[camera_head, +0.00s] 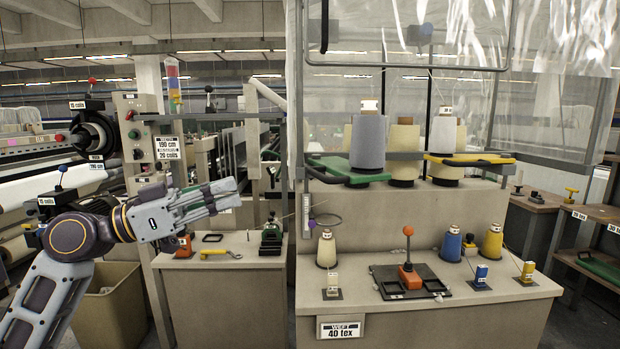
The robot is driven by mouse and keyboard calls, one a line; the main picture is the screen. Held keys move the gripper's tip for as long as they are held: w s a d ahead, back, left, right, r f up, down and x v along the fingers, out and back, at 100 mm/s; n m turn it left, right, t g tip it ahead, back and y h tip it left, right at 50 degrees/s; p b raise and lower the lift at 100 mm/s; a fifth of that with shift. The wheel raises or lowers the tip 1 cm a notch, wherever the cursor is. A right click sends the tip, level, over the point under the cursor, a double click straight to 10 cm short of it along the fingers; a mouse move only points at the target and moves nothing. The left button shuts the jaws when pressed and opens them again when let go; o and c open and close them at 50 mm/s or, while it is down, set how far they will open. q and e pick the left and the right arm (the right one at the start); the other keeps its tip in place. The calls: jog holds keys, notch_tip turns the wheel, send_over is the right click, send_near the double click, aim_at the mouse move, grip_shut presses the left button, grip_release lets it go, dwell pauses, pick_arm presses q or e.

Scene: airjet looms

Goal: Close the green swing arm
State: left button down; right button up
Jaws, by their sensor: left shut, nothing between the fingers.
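The green swing arm (335,169) is a flat green bracket that sticks out toward me from the grey rail of the creel, above the bench. A grey yarn cone (368,142) stands at its right part. My left gripper (236,193) comes in from the left, with its fingers together and empty. In the picture it is left of the green arm and a little lower, with a clear gap between them. My right gripper is not in view.
A yellow swing arm (478,160) holds another cone at the right. Cream cones (403,153) stand behind. The bench (440,312) carries small cones and an orange-handled lever (408,255). A clear plastic curtain and frame post (297,100) stand between gripper and green arm in the picture.

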pick_arm(q)
jog(key=p+x, duration=0.4)
jog(key=x, duration=1)
jog(key=shift+s, duration=0.35)
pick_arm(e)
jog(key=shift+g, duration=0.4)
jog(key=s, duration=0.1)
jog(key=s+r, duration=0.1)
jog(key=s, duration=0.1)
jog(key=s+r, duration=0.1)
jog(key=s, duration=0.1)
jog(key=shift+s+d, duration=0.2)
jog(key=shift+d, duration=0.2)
pick_arm(q)
jog(key=shift+d, duration=0.1)
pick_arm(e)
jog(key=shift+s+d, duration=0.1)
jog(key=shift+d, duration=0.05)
pick_arm(q)
jog(key=shift+d+p, duration=0.25)
jog(key=shift+p, duration=0.1)
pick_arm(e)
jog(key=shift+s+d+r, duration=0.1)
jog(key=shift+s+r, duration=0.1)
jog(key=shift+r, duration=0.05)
